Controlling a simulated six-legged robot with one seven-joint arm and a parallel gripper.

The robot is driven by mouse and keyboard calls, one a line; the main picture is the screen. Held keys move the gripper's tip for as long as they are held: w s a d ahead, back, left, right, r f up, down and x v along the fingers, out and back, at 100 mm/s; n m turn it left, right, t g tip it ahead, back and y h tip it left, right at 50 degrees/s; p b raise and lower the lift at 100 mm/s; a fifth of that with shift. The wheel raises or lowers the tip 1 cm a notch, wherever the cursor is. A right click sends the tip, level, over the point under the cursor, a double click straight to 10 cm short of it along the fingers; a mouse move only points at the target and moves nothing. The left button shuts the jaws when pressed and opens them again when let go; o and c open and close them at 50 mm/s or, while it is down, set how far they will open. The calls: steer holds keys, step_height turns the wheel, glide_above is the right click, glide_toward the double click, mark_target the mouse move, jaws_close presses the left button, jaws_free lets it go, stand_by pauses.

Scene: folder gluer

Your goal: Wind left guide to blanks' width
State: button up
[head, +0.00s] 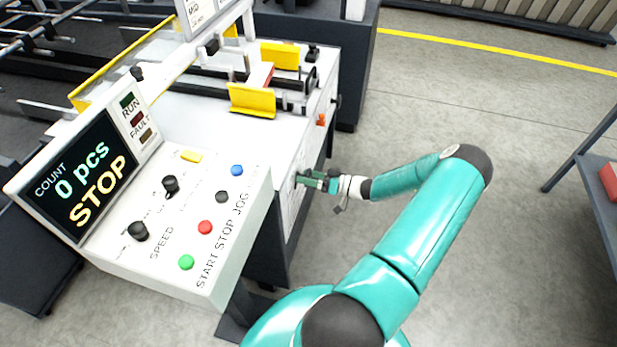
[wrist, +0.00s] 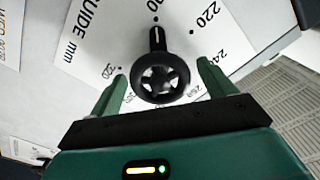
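A black spoked handwheel (wrist: 160,78) with a pointer sits on a white dial plate (wrist: 85,45) marked "GUIDE mm" in the wrist view. Its pointer (wrist: 157,38) points up in the picture, to the left of the 220 mark. My gripper (wrist: 162,70) is open, with one green finger on each side of the wheel; contact cannot be told. In the head view my gripper (head: 310,181) is at the machine's right side panel, hiding the wheel.
The control panel (head: 190,225) stands left of my arm, with its display (head: 80,180) reading 0 pcs and STOP. An orange part (head: 320,119) is on the machine's side above my gripper. Open floor (head: 440,110) lies to the right, with a dark table (head: 590,150) at the edge.

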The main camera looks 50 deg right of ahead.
steer(key=v, duration=1.3)
steer(key=shift+s+d, duration=0.2)
steer(key=shift+s, duration=0.1)
